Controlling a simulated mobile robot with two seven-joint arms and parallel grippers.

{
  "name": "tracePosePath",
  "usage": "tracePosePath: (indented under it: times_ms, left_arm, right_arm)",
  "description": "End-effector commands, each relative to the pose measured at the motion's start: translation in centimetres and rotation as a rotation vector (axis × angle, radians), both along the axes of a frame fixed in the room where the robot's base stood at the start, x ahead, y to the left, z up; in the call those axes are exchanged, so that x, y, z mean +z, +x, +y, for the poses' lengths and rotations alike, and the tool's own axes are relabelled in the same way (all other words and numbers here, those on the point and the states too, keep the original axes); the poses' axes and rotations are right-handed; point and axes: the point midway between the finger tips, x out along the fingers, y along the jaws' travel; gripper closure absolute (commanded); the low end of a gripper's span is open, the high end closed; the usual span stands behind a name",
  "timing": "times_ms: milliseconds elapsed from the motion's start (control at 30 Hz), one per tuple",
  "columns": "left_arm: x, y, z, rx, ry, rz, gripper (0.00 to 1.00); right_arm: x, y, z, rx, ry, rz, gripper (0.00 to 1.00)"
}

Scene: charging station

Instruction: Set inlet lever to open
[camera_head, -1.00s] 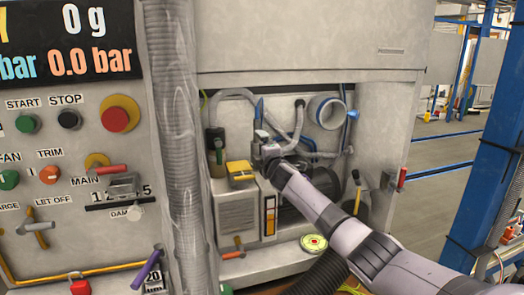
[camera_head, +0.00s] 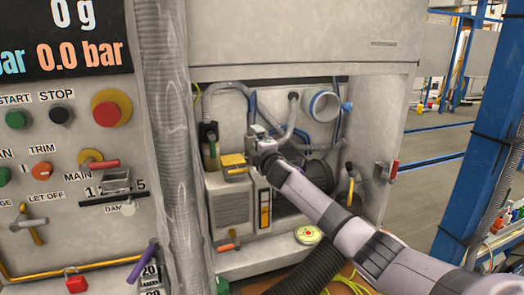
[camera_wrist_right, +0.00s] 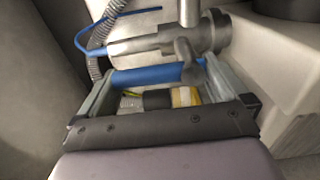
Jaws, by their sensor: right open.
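My right gripper (camera_head: 262,140) is inside the open machine bay, in front of the pipework at the back. In the right wrist view the gripper (camera_wrist_right: 156,76) is open. A blue lever handle (camera_wrist_right: 145,76) lies crosswise between its two fingers, below a grey metal valve body (camera_wrist_right: 208,36). I cannot tell whether the fingers touch the handle. In the head view a blue part (camera_head: 251,112) shows just above the gripper, and the gripper hides much of the valve. No label on the lever can be read. My left gripper is out of view.
A yellow-topped part (camera_head: 233,161) and a grey box (camera_head: 230,203) stand left of the gripper. A round grey duct (camera_head: 322,105) is at the upper right of the bay. A thick translucent hose (camera_head: 168,120) runs down beside the control panel (camera_head: 70,235). A blue post (camera_head: 487,150) stands at right.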

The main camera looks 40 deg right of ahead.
Motion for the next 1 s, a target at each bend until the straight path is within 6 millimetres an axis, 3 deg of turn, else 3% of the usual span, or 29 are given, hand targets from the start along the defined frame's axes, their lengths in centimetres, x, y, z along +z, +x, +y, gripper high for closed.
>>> tracePosePath:
  times_ms: [500, 1000]
  left_arm:
    - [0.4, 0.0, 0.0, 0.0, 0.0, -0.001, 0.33]
    - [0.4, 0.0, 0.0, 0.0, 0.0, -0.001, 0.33]
  right_arm:
    - [0.0, -4.3, 1.3, -0.001, -0.003, 0.002, 0.0]
    - [0.0, -4.8, 1.5, -0.001, -0.003, 0.002, 0.0]
